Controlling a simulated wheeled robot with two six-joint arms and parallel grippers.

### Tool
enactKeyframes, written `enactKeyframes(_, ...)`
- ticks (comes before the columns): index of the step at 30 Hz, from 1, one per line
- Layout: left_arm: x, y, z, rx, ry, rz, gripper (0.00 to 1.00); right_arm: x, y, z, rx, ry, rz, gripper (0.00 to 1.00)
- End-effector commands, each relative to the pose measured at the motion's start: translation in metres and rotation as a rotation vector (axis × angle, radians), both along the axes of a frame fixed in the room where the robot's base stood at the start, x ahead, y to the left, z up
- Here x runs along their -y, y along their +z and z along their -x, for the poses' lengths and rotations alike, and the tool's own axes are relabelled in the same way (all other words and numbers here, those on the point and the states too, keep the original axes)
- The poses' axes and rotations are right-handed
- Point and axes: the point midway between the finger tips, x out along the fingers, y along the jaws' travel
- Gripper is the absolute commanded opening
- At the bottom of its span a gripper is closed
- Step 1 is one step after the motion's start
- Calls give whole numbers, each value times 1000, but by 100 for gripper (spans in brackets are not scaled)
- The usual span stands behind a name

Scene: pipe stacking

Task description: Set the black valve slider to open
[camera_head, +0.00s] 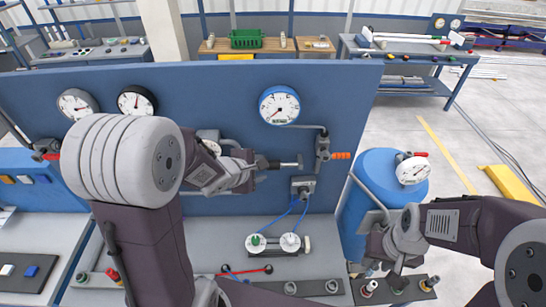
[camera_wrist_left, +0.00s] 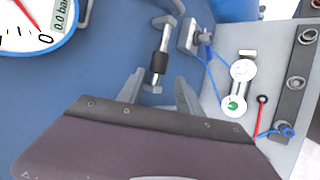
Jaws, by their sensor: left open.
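The black valve slider (camera_wrist_left: 158,62) is a short dark sleeve on a silver rod (camera_wrist_left: 164,38) at the blue panel. In the head view the black slider (camera_head: 274,165) sits just right of my left gripper (camera_head: 254,165). In the left wrist view my left gripper (camera_wrist_left: 158,94) is open. Its two fingers lie either side of the rod's lower end, with the slider just beyond the tips and no clear contact. My right gripper (camera_head: 387,266) hangs beside the blue tank, away from the slider; its finger gap is unclear.
A dial gauge (camera_head: 280,105) is above the rod. An orange-handled valve (camera_head: 323,155) and a grey box (camera_head: 303,186) with blue cables are to its right. A blue tank (camera_head: 374,178) stands beside the panel. My left forearm hides part of the panel.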

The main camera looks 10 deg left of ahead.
Motion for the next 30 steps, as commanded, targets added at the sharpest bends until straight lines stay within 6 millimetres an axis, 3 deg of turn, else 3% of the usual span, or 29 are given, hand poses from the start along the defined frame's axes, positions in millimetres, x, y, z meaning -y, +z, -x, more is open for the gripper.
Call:
enactKeyframes(5,3,-12,-8,-1,-3,-1,42,0,-8,0,0,0,0,36)
enactKeyframes(16,16,-54,-59,-1,-3,-1,42,0,-21,0,0,0,0,36)
enactKeyframes(27,18,-60,-67,0,-1,-1,42,0,-21,0,0,0,0,36)
enactKeyframes(30,17,-60,-67,0,-1,-1,15,0,-21,0,0,0,0,36)
